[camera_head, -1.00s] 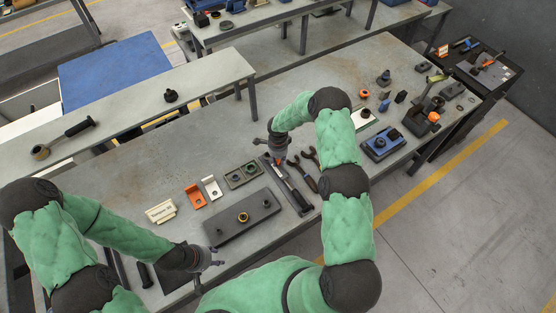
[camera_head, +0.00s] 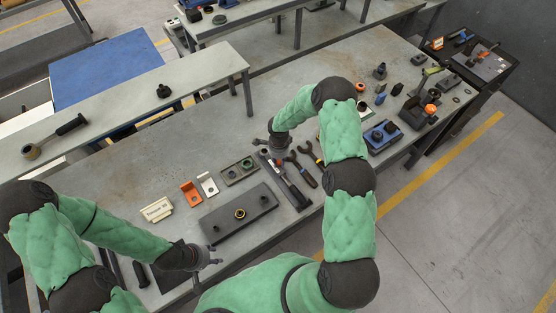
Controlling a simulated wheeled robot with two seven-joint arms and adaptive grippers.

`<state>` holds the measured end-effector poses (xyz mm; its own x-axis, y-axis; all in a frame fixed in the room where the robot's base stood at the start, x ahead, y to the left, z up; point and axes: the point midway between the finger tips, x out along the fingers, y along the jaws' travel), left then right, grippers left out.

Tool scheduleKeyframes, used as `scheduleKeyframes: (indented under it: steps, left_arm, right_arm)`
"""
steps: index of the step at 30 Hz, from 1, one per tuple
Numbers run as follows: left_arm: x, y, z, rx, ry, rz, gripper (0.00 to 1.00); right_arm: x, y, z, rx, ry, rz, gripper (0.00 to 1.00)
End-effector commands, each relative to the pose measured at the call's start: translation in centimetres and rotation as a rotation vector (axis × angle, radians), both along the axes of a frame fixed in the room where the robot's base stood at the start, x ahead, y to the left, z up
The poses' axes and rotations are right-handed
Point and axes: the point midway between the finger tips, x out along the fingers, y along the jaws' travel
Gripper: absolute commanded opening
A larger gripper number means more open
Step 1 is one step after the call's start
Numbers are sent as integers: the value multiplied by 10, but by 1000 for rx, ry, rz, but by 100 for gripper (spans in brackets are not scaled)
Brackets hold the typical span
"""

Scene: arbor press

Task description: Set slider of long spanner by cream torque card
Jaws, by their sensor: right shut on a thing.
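The long spanner (camera_head: 292,187) lies on a dark narrow tray just right of the middle, its handle toward the front edge. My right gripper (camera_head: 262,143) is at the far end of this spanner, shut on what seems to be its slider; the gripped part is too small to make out. The cream torque card (camera_head: 157,209) stands on the bench to the left, its marks too small to read. My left gripper (camera_head: 216,255) is open and empty near the bench's front edge.
An orange bracket (camera_head: 192,193) and a white bracket (camera_head: 208,184) stand right of the card. A dark plate with a ring (camera_head: 240,214) lies in front. More spanners (camera_head: 303,172) lie right of the tray. A blue fixture (camera_head: 383,137) is farther right. The bench behind the card is clear.

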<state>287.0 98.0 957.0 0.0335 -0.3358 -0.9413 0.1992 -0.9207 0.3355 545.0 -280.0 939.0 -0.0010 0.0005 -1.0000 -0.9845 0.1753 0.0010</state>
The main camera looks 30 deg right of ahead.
Motion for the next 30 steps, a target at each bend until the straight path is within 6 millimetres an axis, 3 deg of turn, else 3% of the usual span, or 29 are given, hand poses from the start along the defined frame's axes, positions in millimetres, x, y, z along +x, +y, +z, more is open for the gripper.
scheduleKeyframes:
  steps: [1, 3, 4, 17, 30]
  left_arm:
    - [0, 0, 0, 0, 0, 0, 40]
    - [0, 0, 0, 0, 0, 0, 40]
    - [0, 0, 0, 0, 0, 0, 40]
    - [0, 0, 0, 0, 0, 0, 40]
    - [0, 0, 0, 0, 0, 0, 40]
  right_arm:
    - [0, 0, 0, 0, 0, 0, 26]
    - [0, 0, 0, 0, 0, 0, 45]
    - [0, 0, 0, 0, 0, 0, 47]
    - [1, 0, 7, 0, -2, 1, 47]
    - [2, 0, 85, -2, -5, 1, 47]
